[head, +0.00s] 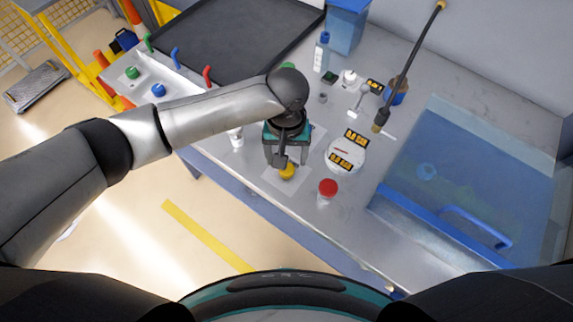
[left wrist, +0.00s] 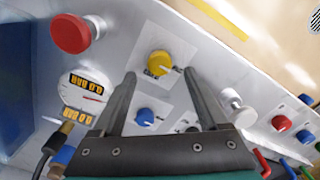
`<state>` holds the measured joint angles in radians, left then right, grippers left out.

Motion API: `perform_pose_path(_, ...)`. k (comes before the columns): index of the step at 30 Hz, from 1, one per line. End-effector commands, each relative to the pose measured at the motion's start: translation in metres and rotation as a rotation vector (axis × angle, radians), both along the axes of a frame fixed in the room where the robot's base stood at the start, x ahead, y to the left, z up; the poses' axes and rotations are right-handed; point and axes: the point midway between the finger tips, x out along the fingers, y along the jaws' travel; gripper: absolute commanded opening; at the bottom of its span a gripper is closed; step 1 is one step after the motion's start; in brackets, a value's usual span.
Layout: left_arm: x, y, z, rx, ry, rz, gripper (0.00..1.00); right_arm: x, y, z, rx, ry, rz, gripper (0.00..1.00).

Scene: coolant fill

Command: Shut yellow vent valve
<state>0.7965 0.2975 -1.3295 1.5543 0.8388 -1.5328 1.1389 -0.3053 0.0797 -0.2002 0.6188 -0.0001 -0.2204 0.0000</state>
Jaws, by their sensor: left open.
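The yellow vent valve knob (head: 288,171) sits on a pale plate near the bench's front edge, partly covered by my left gripper. In the left wrist view the round yellow knob (left wrist: 159,63) has a small pointer and a label beside it. My left gripper (head: 282,164) points down over it. In the wrist view its two fingers (left wrist: 160,74) are open and apart, with the knob just beyond the tips and roughly midway between them. Contact cannot be seen. My right gripper is not in view.
A red knob (head: 328,187) stands right of the yellow one. A white gauge (head: 345,155) with digital readouts is behind it. A blue transparent cover (head: 470,190) fills the right side. A dark tray (head: 235,35), a blue bin (head: 346,25) and colored handles stand further back.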

Motion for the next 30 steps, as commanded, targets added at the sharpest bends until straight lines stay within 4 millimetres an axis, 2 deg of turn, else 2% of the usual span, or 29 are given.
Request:
perform_pose_path(1, 0.000, 0.000, -0.012, 0.002, 0.002, 0.000, 0.77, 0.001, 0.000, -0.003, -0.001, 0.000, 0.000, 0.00)
perform_pose_path(3, 0.000, 0.000, -0.023, 0.002, 0.001, 0.000, 0.77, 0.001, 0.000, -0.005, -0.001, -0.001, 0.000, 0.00)
perform_pose_path(9, 0.000, 0.000, -0.044, 0.000, 0.000, -0.001, 0.77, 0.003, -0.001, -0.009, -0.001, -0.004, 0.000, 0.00)
perform_pose_path(20, 0.000, 0.000, -0.048, -0.001, -0.001, -0.002, 0.77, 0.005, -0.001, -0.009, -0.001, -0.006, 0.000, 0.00)
perform_pose_path(30, 0.000, 0.000, -0.047, -0.001, -0.001, -0.001, 0.38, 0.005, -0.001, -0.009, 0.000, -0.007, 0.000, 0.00)
